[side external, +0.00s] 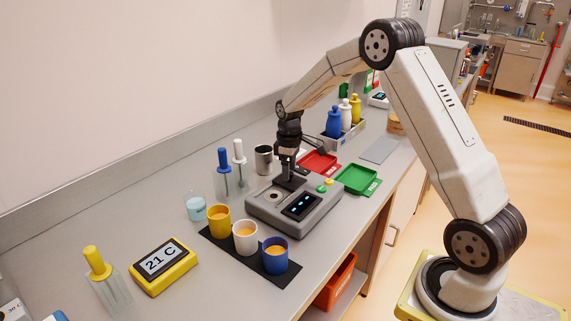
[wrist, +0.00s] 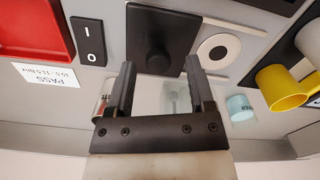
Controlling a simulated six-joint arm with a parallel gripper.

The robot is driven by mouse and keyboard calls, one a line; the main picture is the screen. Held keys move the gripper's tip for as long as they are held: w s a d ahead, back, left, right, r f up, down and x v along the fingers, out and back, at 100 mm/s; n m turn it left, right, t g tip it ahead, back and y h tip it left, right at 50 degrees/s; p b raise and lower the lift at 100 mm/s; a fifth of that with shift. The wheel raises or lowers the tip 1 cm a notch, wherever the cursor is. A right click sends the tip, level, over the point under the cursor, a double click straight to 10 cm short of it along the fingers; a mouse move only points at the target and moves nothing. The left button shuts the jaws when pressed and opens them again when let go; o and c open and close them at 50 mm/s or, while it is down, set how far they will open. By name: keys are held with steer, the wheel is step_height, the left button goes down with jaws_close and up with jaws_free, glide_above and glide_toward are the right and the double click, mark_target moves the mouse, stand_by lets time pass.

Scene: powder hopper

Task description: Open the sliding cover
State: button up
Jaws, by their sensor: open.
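The grey powder hopper unit (side external: 322,222) sits on the bench, with a lit display and small buttons on top. Its sliding cover is a black square plate (wrist: 142,22) with a raised knob (wrist: 158,58). A pale round port (wrist: 218,48) shows beside the cover, to its right in the wrist view, and the port (side external: 272,196) also shows in the side view. My gripper (wrist: 158,70) is open, with its fingers on either side of the knob in the wrist view. Whether the fingers touch the knob I cannot tell.
Yellow (side external: 218,222), white (side external: 245,238) and blue (side external: 275,256) cups stand on a black mat in front of the unit. A red tray (side external: 319,161) and a green tray (side external: 358,179) lie behind and right. A metal cup (side external: 264,158) and stirrers stand close by on the left.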

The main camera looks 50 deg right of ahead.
steer(key=shift+r, duration=3.8)
steer(key=s+a+f+m+t, duration=0.1)
steer(key=s+a+f, duration=0.1)
steer(key=s+a, duration=0.6)
steer(key=s+a+f+m+t, duration=0.1)
steer(key=s+a+f+m, duration=0.1)
steer(key=s+a, duration=0.6)
steer(key=s, duration=0.3)
steer(key=shift+s+a+f+m+t, duration=0.2)
steer(key=shift+a+f+m+t, duration=0.1)
steer(key=shift+f, duration=0.1)
